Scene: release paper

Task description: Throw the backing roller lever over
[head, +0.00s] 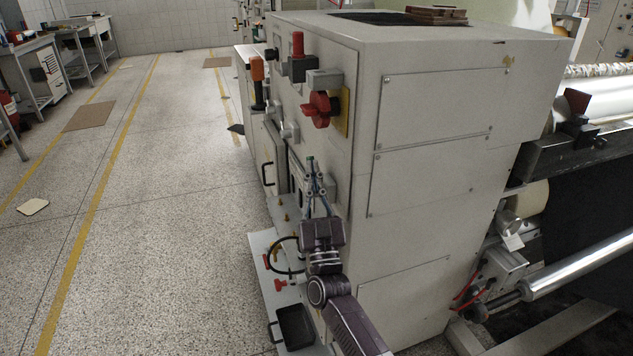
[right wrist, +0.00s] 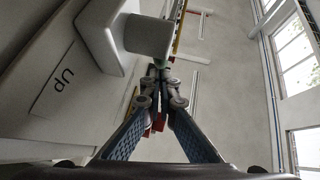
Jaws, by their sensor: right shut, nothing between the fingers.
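My right gripper (head: 311,172) is in front of the side panel of the pale machine cabinet (head: 437,120), its fingers pointing up and away. In the right wrist view its fingertips (right wrist: 161,66) are together, with nothing held between them. A grey block-shaped lever (right wrist: 150,34) on a light mount stands close to the tips; I cannot tell whether they touch. In the head view a grey block (head: 329,186) shows just right of the fingers. My left gripper is not in view.
Above on the panel are a red rotary switch (head: 320,107), a red-handled lever (head: 297,45) and an orange-handled lever (head: 257,70). A low ledge with a black tray (head: 295,326) is below. Rollers (head: 585,262) are at the right. The floor (head: 180,220) at left is open.

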